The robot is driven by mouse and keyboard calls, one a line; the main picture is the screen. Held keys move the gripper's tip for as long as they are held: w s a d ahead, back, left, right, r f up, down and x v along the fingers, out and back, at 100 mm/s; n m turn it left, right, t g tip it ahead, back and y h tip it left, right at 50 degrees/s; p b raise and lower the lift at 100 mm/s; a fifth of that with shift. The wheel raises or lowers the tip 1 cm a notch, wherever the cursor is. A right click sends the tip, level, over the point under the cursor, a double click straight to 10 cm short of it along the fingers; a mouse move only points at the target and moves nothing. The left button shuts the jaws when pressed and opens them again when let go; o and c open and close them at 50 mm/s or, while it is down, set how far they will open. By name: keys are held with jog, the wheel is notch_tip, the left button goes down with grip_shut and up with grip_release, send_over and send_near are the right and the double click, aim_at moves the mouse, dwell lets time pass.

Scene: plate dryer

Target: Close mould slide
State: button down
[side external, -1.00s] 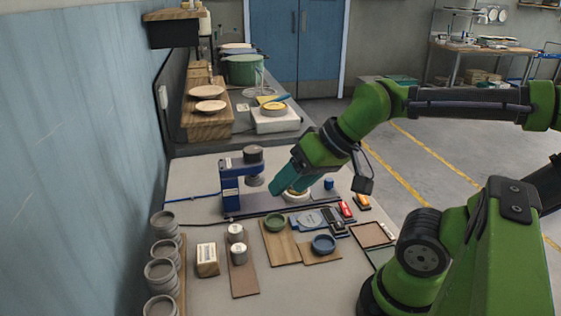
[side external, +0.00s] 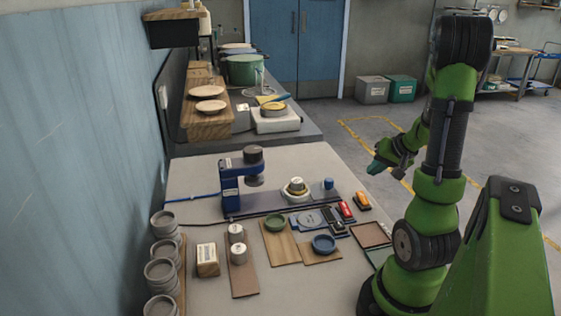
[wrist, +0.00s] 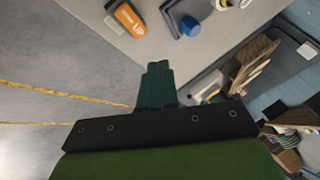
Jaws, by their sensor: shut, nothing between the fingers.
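A blue press (side external: 230,185) with a grey round head stands at the left of the bench. To its right, a pale round mould (side external: 296,188) with a light knob on top sits on the bench, apart from the press head. A dark rail (side external: 262,212) runs in front of the press towards it. I cannot tell for sure which part is the slide. My gripper (side external: 374,167) is off the bench's right edge, away from the press and mould. Its teal fingers also show together and empty in the wrist view (wrist: 157,70).
An orange block (side external: 362,201) lies near the bench's right edge, with a blue knob (side external: 328,184) on a grey plate nearby. Stacked grey cups (side external: 160,272) line the left. Floor beside the bench is clear.

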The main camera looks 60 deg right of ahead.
aim_at(294, 190)
jog(key=x, duration=0.9)
jog(key=shift+w+f, duration=0.2)
jog(key=shift+f, duration=0.15)
jog(key=shift+w+a, duration=0.2)
jog(key=shift+w, duration=0.4)
jog(key=shift+w+a, duration=0.15)
jog(key=shift+w, duration=0.5)
jog(key=shift+w+a, duration=0.25)
jog(key=shift+w, duration=0.55)
jog(key=w+a, duration=0.9)
jog(key=a, duration=0.1)
jog(key=shift+w, duration=0.4)
